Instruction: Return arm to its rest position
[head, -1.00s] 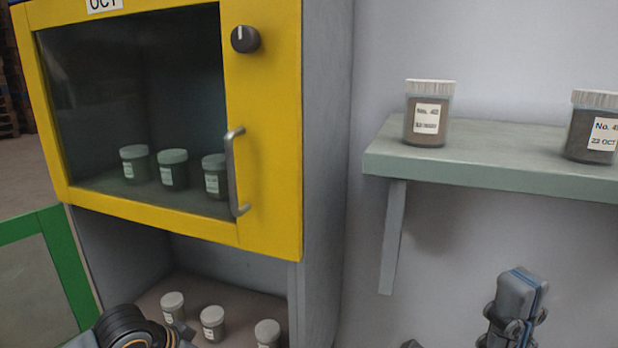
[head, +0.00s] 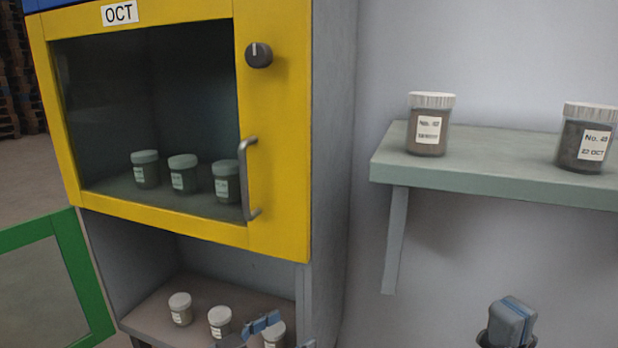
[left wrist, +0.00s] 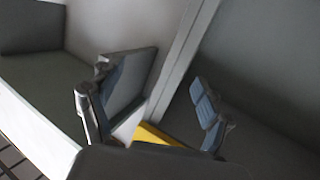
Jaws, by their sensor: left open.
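My left gripper (head: 262,323) shows at the bottom of the head view, in front of the jars in the cabinet's open lower compartment. In the left wrist view its two fingers (left wrist: 150,105) stand wide apart with nothing held between them. Pale walls and a small yellow patch lie beyond them. My right gripper (head: 508,322) shows only in part at the lower right of the head view, below the wall shelf. Its blue-grey finger end is visible, but the rest is cut off, so its opening is unclear.
A yellow-framed door (head: 280,150) with a handle is shut over several jars. Below, the green-framed door (head: 75,270) stands open, and white-lidded jars (head: 181,308) stand inside. The wall shelf (head: 480,165) holds two labelled jars (head: 429,125) (head: 585,140).

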